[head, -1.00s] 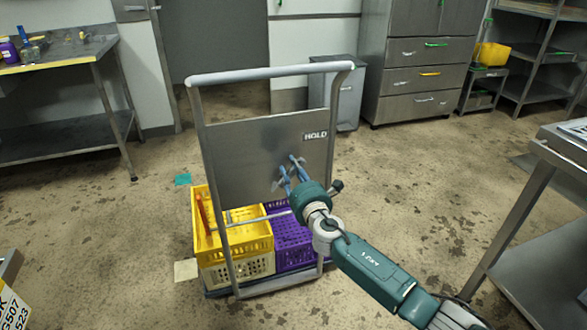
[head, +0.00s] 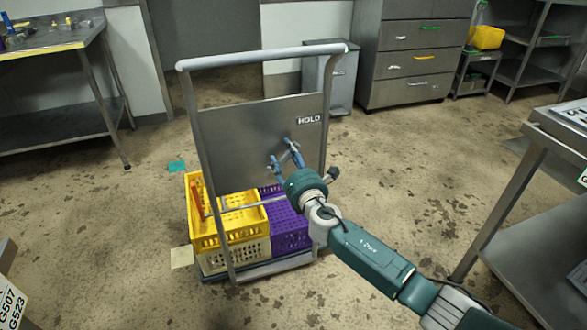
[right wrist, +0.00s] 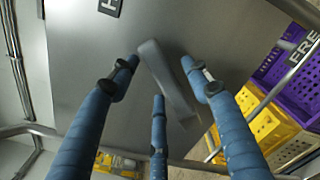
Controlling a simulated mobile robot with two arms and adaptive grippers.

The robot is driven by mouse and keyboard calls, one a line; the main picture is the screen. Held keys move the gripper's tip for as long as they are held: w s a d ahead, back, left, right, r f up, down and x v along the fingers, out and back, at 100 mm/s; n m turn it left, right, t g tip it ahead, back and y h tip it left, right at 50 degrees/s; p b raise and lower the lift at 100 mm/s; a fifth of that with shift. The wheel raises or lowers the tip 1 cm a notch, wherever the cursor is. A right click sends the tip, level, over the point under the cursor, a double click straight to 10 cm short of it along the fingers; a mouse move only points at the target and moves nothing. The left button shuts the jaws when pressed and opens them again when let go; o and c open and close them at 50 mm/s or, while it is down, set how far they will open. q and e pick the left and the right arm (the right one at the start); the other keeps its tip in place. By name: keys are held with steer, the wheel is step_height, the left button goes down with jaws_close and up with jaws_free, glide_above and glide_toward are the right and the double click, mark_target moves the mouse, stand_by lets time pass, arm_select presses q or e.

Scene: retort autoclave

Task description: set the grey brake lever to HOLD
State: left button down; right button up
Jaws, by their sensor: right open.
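The grey brake lever (right wrist: 168,80) shows in the right wrist view as a slanted, blurred bar in front of the trolley's metal panel (head: 232,146). My right gripper (head: 285,158) is open in front of this panel, below the HOLD label (head: 309,120). In the right wrist view its blue fingers (right wrist: 160,85) stand around the lever, which lies between the left and right fingers; I cannot tell whether they touch it. In the head view the gripper largely hides the lever. The FREE label (right wrist: 303,47) shows at the wrist view's right edge. My left gripper is not in view.
The trolley handle (head: 262,54) rises above the panel. A yellow crate (head: 233,228) and a purple crate (head: 287,228) sit on the trolley. A steel table (head: 545,165) stands at right, a workbench (head: 60,45) at left.

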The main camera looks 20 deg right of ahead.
steer(key=s, duration=1)
steer(key=shift+s+d, duration=0.15)
steer(key=shift+s, duration=0.15)
